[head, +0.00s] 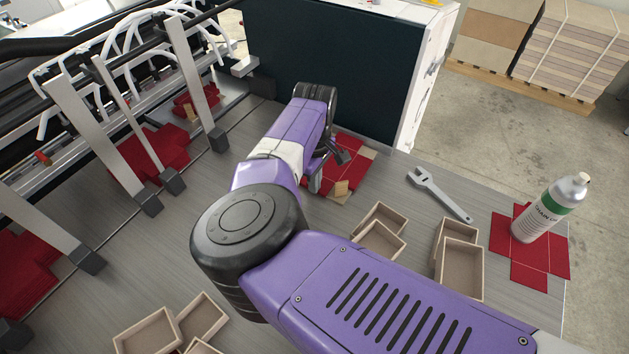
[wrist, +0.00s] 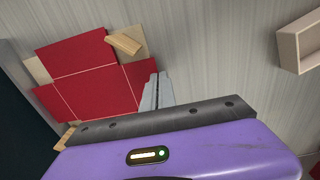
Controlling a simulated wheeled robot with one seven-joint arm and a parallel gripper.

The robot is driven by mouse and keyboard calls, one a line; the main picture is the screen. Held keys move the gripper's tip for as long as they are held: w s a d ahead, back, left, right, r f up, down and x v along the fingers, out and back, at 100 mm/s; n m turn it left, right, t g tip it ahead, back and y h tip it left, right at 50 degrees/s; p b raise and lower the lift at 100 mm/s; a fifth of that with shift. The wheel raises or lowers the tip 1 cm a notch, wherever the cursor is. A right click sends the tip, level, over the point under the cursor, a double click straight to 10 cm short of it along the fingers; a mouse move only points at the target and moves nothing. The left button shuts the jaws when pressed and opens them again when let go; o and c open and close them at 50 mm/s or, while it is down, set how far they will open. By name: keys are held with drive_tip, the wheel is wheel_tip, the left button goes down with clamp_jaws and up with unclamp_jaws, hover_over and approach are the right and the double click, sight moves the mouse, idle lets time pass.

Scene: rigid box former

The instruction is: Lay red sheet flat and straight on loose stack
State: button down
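A red cross-shaped sheet (wrist: 88,76) with pale fold lines lies beside my gripper, over tan board whose corners stick out. It also shows in the head view (head: 352,157), partly hidden by my arm. A small wooden block (wrist: 124,43) sits at its edge; it shows in the head view too (head: 342,188). My gripper (wrist: 156,85) has its fingers together at the sheet's right flap in the wrist view. I cannot tell whether they touch or pinch the flap.
A wrench (head: 440,194) and open tan boxes (head: 462,255) lie on the grey table. More boxes (head: 147,334) stand at front left. A dark panel (head: 325,65) rises behind the stack. Machine bars (head: 110,125) and more red sheets (head: 152,150) are at left.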

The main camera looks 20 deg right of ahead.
drive_tip(key=shift+f, duration=0.2)
drive_tip(key=c, duration=1.6)
unclamp_jaws()
drive_tip(key=shift+r+b, duration=0.75)
drive_tip(key=shift+r, duration=3.15)
